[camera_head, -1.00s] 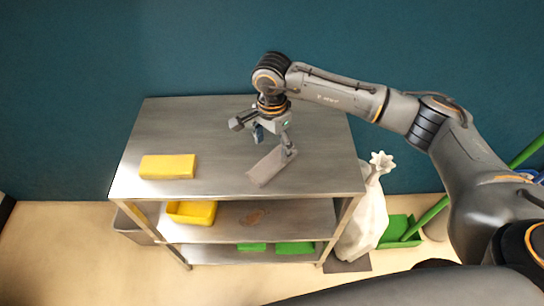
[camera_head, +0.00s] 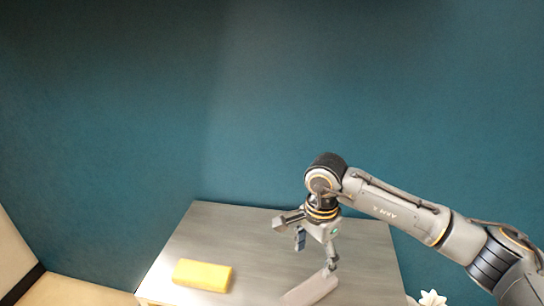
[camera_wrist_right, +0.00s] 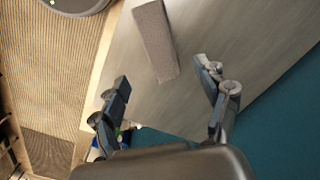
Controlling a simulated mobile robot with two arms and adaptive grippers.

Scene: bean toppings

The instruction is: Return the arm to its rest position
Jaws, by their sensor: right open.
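My right gripper (camera_head: 316,251) is above the metal table (camera_head: 250,240), with its two fingers spread apart. It also shows in the right wrist view (camera_wrist_right: 163,78), where nothing is between the fingers. A flat greyish block (camera_head: 312,289) lies on the table below the gripper in the head view. In the wrist view the same block (camera_wrist_right: 155,40) lies beyond the fingertips, apart from them. My right arm reaches in from the right. My left gripper is in neither view.
A yellow block (camera_head: 203,275) lies on the table left of the gripper. A teal wall (camera_head: 250,100) stands behind the table. The top of a white bag (camera_head: 432,298) shows at the table's right. The air above the table's left half is clear.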

